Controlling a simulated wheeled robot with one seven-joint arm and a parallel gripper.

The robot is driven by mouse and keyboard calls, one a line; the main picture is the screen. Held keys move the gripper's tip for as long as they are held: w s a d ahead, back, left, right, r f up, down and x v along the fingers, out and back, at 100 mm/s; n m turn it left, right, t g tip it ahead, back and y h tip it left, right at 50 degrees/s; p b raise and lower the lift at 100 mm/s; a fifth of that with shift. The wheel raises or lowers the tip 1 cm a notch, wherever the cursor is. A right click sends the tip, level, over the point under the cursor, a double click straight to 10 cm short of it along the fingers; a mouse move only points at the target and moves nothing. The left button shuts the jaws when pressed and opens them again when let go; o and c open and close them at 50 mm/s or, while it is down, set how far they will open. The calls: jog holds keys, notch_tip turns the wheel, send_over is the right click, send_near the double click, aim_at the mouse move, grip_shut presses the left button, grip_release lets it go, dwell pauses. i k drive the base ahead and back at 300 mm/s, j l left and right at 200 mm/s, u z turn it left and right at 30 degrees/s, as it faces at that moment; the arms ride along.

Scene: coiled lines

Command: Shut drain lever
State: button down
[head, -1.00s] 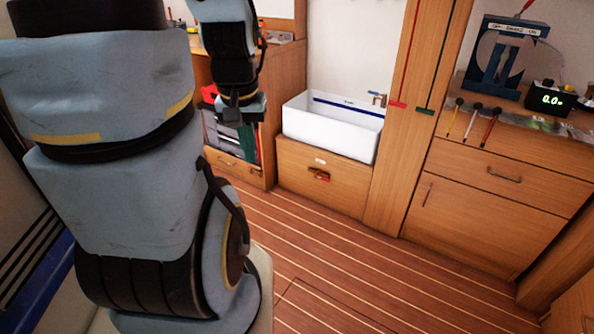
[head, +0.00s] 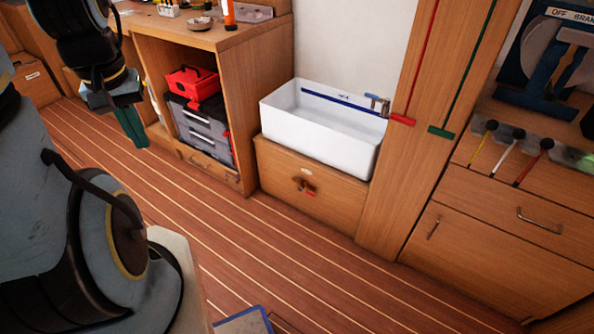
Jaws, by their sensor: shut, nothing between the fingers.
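A small drain lever with a red handle (head: 308,191) is on the wooden front panel (head: 283,177) below the white sink (head: 318,132). The handle is small in the view, and its exact angle is hard to read. My gripper (head: 132,127) has green fingers and hangs at the upper left, pointing down over the floor. It is shut and empty, well to the left of the lever and apart from it.
A wooden cabinet (head: 218,45) with a red toolbox (head: 192,82) and grey cases (head: 203,128) stands left of the sink. Drawers (head: 510,205) are at the right. The striped floor (head: 260,245) before the sink is clear.

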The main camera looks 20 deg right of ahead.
aim_at(299, 188)
jog(key=i+l, duration=0.2)
jog(key=l, duration=0.2)
jog(key=i+l, duration=0.25)
jog(key=i+l+u, duration=0.1)
jog(key=l, duration=0.4)
jog(key=i, duration=0.1)
